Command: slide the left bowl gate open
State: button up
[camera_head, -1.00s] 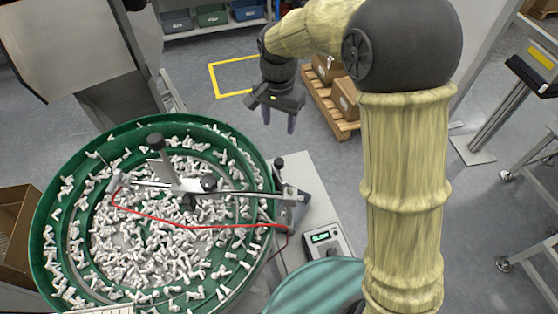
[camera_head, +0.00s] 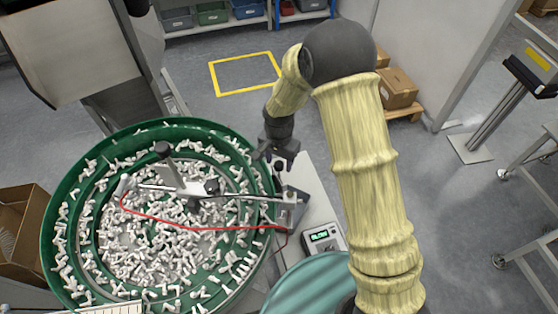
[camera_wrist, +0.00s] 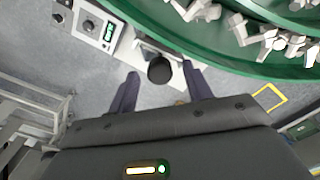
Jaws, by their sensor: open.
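The green bowl (camera_head: 52,222) is filled with white branched parts and also shows in the wrist view (camera_wrist: 215,52). At its right rim stands a gate fixture with a grey bracket (camera_head: 292,197) and a round black knob (camera_head: 279,169). In the wrist view the knob (camera_wrist: 160,69) appears between my two dark fingertips, in front of a grey plate. My gripper (camera_head: 277,157) is open and empty at the bowl's right rim, close to the knob. The fingertips (camera_wrist: 162,73) lie on either side of the knob in the picture; I cannot tell whether they reach down around it.
A red cable (camera_head: 200,226) and a metal arm with a black-topped post (camera_head: 163,150) cross the bowl. A control box with a green display (camera_head: 322,238) stands at the right of the fixture. Cartons (camera_head: 396,88) sit on a pallet behind my arm.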

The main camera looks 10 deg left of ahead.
jog(key=shift+f, duration=0.9)
grip_shut()
jog(key=shift+r+p, duration=0.85)
jog(key=shift+r, duration=1.3)
grip_release()
jog(key=shift+f, duration=0.1)
